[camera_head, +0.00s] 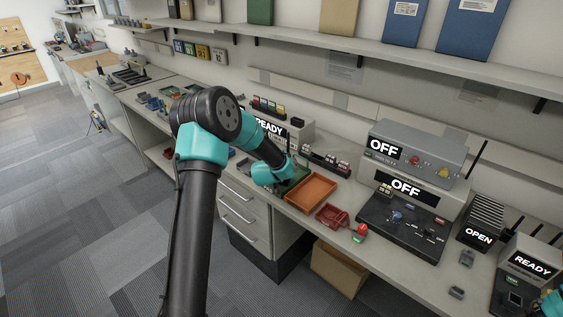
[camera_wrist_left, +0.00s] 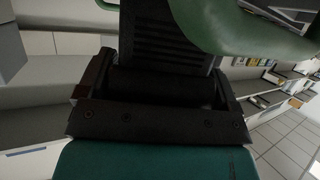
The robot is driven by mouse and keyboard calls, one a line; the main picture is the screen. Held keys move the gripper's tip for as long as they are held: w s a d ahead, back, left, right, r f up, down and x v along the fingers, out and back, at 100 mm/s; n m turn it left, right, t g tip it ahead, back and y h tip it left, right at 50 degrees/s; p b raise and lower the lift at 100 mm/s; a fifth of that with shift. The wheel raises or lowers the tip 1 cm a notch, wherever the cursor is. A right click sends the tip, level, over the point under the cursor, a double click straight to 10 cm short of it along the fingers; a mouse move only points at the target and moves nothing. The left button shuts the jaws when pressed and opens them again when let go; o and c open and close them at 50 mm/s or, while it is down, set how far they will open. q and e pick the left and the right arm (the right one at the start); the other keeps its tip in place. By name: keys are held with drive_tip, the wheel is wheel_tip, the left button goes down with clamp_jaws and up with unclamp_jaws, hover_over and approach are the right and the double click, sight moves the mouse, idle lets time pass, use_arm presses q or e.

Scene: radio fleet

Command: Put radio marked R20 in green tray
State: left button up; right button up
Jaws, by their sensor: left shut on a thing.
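My left gripper (camera_wrist_left: 160,90) is shut on a dark radio with a ribbed face (camera_wrist_left: 158,42). No R20 marking is readable on it. In the head view my left arm reaches over the bench, and its wrist hides the fingers and the radio. The green tray (camera_head: 296,180) lies partly hidden under and beside that wrist, left of the orange tray. A large green rim, apparently the tray's, also shows close to the radio in the left wrist view (camera_wrist_left: 225,28). I cannot tell whether the radio touches the tray. My right gripper is not in view.
An orange tray (camera_head: 311,192) and a small red tray (camera_head: 329,217) stand to the right. Beyond are a black console (camera_head: 404,226), stacked units marked OFF (camera_head: 420,148) and a rack marked OPEN (camera_head: 480,222). A row of small items (camera_head: 326,161) stands behind the trays.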

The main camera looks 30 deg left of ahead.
use_arm(q)
drive_tip(key=o, duration=1)
drive_tip(key=shift+f, duration=0.1)
drive_tip(key=shift+c, duration=0.2)
drive_tip(key=shift+s+d+r, duration=0.1)
drive_tip(key=shift+s+r, duration=0.25)
drive_tip(key=shift+s, duration=0.1)
drive_tip(key=v, duration=1.1)
